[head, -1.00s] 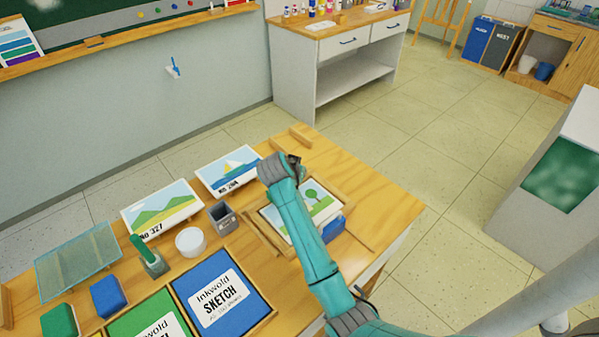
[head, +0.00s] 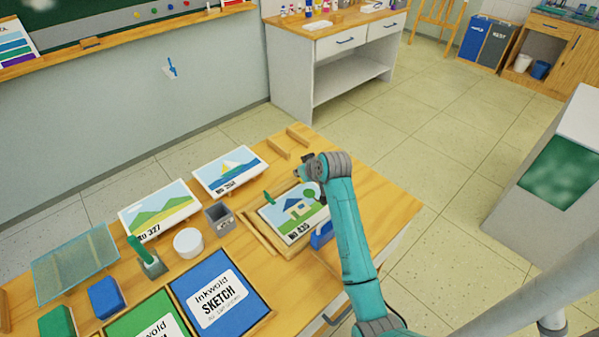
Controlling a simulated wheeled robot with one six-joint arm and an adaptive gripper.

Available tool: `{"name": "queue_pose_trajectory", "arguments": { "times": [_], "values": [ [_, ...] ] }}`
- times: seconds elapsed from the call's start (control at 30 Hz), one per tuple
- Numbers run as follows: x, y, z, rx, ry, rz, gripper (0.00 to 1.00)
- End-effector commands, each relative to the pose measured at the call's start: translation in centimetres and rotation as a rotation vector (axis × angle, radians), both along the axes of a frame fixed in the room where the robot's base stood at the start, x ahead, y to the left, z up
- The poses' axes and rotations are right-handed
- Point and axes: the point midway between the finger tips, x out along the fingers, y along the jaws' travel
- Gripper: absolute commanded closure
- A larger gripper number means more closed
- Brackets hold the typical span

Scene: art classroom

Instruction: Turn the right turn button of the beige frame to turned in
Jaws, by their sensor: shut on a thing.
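The beige frame (head: 268,238) lies on the wooden table, with the picture marked No 435 (head: 284,217) inside it. The picture shows a house and trees. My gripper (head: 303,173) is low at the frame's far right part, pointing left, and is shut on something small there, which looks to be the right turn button. The button itself is hidden by my gripper and wrist, so its angle cannot be told. My arm also covers the frame's right side.
A blue block (head: 321,235) stands close to the frame's right side. Wooden strips (head: 288,142) lie behind.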

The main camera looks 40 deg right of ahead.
Motion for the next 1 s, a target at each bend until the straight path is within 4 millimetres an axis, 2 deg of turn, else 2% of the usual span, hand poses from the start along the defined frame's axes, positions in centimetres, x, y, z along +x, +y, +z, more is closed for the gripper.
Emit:
{"name": "queue_pose_trajectory", "arguments": {
  "times": [0.4,0.97,1.0],
  "values": [
    [0.01,-0.23,0.04,-0.001,0.0,0.19,1.0],
    [-0.04,-0.21,-0.09,0.0,0.004,0.218,1.0],
    [-0.05,-0.2,-0.1,0.0,0.004,0.218,0.87]
  ]
}}
